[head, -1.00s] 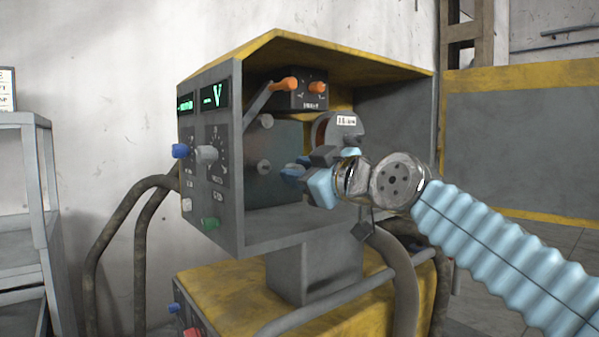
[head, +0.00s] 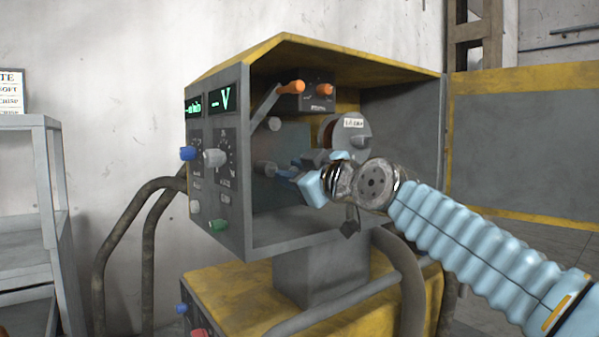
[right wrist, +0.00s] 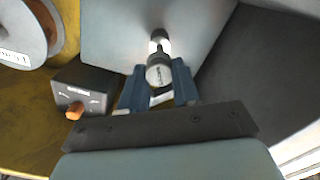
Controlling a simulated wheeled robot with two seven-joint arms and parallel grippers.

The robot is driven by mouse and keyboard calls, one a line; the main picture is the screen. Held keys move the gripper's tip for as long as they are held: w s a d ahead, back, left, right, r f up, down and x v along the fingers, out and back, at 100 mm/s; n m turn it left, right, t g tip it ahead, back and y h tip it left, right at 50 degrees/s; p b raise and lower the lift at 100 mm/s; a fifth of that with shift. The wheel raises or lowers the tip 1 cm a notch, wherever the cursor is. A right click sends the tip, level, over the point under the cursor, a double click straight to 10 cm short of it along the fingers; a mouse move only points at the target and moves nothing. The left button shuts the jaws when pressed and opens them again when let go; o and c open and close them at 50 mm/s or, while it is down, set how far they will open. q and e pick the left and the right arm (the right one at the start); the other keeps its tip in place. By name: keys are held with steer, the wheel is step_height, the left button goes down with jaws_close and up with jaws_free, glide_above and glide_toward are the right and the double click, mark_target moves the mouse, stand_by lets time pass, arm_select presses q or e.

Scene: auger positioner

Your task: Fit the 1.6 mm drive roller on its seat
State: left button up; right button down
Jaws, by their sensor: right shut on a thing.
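My right gripper (head: 285,173) reaches into the open housing from the right, its blue fingertips close to the lower post (head: 261,167) on the inner plate. In the right wrist view the blue fingers (right wrist: 158,92) are shut on a small grey roller (right wrist: 158,73) with dark marking on its end, too small to read. A post with a dark tip (right wrist: 159,37) lies right behind the roller, roughly in line with it. I cannot tell whether roller and post touch. An upper post (head: 274,124) stands bare above. My left gripper is not in view.
A lever with an orange grip (head: 291,87) hangs above the posts, beside a box with an orange knob (head: 324,90). A labelled wire spool (head: 351,127) stands just behind my gripper.

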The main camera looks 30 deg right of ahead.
steer(key=shift+w+a+p, duration=0.2)
steer(key=shift+w+p, duration=0.35)
steer(key=shift+w, duration=1.85)
steer(key=c, duration=0.7)
jaws_free()
steer(key=shift+c, duration=0.2)
steer(key=s+d+b, duration=0.1)
steer(key=s+b, duration=0.1)
steer(key=s, duration=1.1)
steer(key=shift+s, duration=0.35)
